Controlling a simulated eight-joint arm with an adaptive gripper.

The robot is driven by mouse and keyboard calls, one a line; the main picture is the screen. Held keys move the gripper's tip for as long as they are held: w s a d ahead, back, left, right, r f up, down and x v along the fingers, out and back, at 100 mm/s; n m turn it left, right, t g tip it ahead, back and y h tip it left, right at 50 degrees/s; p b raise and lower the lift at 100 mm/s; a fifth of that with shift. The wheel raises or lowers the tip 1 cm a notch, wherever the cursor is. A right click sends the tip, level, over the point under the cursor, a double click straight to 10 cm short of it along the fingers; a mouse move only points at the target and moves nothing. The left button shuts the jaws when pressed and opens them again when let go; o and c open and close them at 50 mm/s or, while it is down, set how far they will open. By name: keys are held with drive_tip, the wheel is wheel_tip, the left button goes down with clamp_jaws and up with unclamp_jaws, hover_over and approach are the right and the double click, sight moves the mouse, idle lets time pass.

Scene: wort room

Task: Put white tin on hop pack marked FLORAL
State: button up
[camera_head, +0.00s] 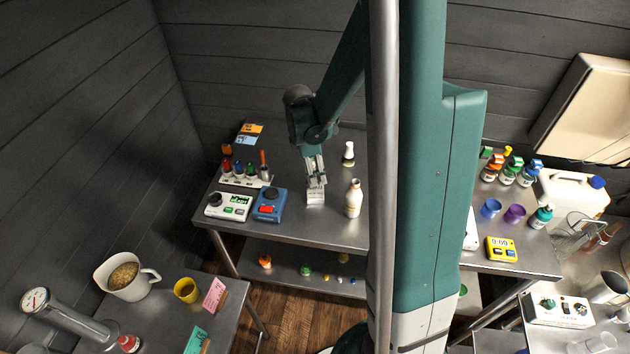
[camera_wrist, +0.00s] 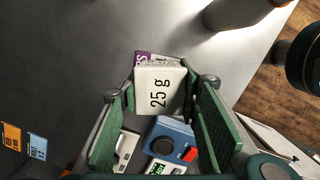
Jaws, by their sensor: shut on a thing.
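My gripper (camera_head: 315,180) points down over the middle table. It is shut on a small white boxy tin (camera_head: 316,196) near the table's front edge. In the wrist view the white tin (camera_wrist: 160,88) sits between the two green fingers, with "25 g" on the face turned to the camera. A purple label ending in "SS" shows behind that face. Whether the tin touches the table is unclear. An orange label (camera_head: 253,128) and a light blue label (camera_head: 245,140) lie at the table's back left. I cannot read FLORAL anywhere.
A blue device (camera_head: 270,205) and a white scale (camera_head: 228,206) stand left of my gripper. A cream bottle (camera_head: 353,198) stands close on its right, and a small white-capped bottle (camera_head: 348,154) behind. A rack of colored bottles (camera_head: 245,177) is at left. The table's back middle is clear.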

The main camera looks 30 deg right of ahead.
drive_tip(key=shift+f, duration=0.1)
drive_tip(key=shift+f, duration=2)
drive_tip(key=shift+f, duration=0.15)
drive_tip(key=o, duration=0.9)
drive_tip(key=shift+r, duration=0.2)
drive_tip(key=shift+w+a+r, duration=0.1)
drive_tip(key=shift+a+r, duration=0.15)
drive_tip(key=shift+r, duration=1.75)
drive_tip(key=shift+w+a+r, duration=0.1)
drive_tip(key=shift+a+r, duration=0.2)
drive_tip(key=shift+r, duration=1.65)
drive_tip(key=shift+w+a+r, duration=0.1)
drive_tip(key=shift+a+r, duration=0.15)
drive_tip(key=shift+r, duration=1.75)
drive_tip(key=shift+a+r, duration=0.1)
